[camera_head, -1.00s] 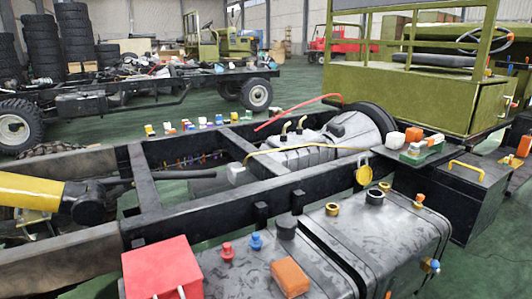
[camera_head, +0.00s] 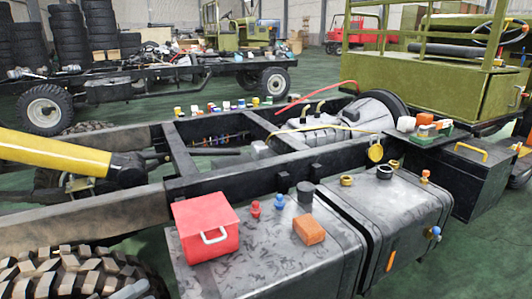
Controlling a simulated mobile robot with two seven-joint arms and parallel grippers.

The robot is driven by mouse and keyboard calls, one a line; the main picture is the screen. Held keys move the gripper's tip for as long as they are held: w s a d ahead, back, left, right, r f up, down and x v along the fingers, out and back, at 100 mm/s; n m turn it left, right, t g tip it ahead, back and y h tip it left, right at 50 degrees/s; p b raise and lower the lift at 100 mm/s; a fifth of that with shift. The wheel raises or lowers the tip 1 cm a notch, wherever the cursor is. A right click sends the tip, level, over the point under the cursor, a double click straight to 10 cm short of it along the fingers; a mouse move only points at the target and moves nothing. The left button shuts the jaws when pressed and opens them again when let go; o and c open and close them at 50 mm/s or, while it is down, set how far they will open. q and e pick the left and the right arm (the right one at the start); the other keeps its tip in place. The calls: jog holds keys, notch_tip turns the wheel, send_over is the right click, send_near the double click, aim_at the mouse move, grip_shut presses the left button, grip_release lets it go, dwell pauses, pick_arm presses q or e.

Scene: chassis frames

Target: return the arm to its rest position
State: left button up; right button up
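A long yellow shaft (camera_head: 55,150) with a black end (camera_head: 128,170) comes in from the left edge across the chassis frame.
The black chassis frame (camera_head: 255,185) crosses the middle. In front, a grey tank (camera_head: 255,265) carries a red box (camera_head: 205,232), an orange block (camera_head: 309,230) and small fittings. A large tyre (camera_head: 75,275) is lower left. Green floor is open at lower right.

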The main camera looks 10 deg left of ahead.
pick_arm(q)
jog(key=s+d+f+n+g+y, duration=0.35)
jog(key=s+d+n+g, duration=0.3)
jog(key=n, duration=0.35)
jog(key=s+d+f+n+g+y, duration=0.2)
jog(key=s+d+n+g+y, duration=0.4)
jog(key=n, duration=0.4)
jog(key=w+d+f+t+h, duration=0.4)
jog(key=w+d+f+t, duration=0.15)
jog(key=w+t, duration=0.2)
notch_tip(320, 180, up, 11)
jog(key=s+a+p, duration=0.1)
jog(key=a+p, duration=0.1)
jog(key=p, duration=1.2)
jog(key=shift+s+m+y, duration=0.15)
jog(key=shift+m+y, duration=0.15)
jog(key=shift+y, duration=0.15)
pick_arm(e)
jog(key=s+d+r, duration=0.1)
jog(key=d+r, duration=0.2)
jog(key=r, duration=0.7)
jog(key=shift+r+h, duration=0.2)
jog(key=shift+h, duration=0.2)
